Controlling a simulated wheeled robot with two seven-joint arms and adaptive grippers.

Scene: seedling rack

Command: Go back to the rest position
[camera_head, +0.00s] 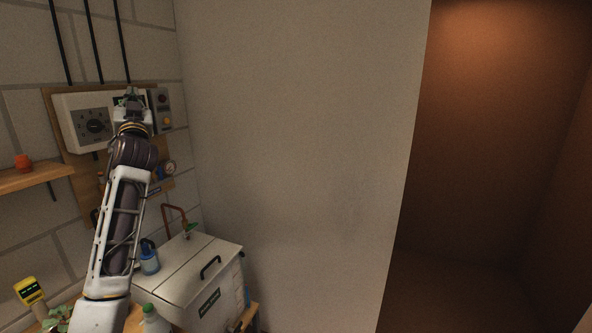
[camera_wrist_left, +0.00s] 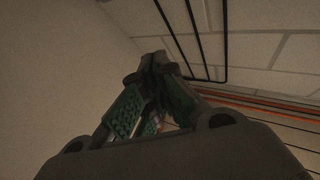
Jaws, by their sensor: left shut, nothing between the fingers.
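My left arm rises from the bottom left in the head view. Its gripper (camera_head: 131,98) points up in front of the wall panel with the dial box. In the left wrist view the fingers of this gripper (camera_wrist_left: 158,62) come together at their tips, with nothing between them. Green pads show on the fingers. I cannot tell from the head view how far the gripper is from the panel. My right gripper is in neither view.
A dial box (camera_head: 92,122) and a switch box with red and amber buttons (camera_head: 163,110) hang on the wall. A white lidded box (camera_head: 190,270), a blue bottle (camera_head: 149,258) and a yellow meter (camera_head: 29,291) stand below. A plain wall (camera_head: 300,150) fills the middle.

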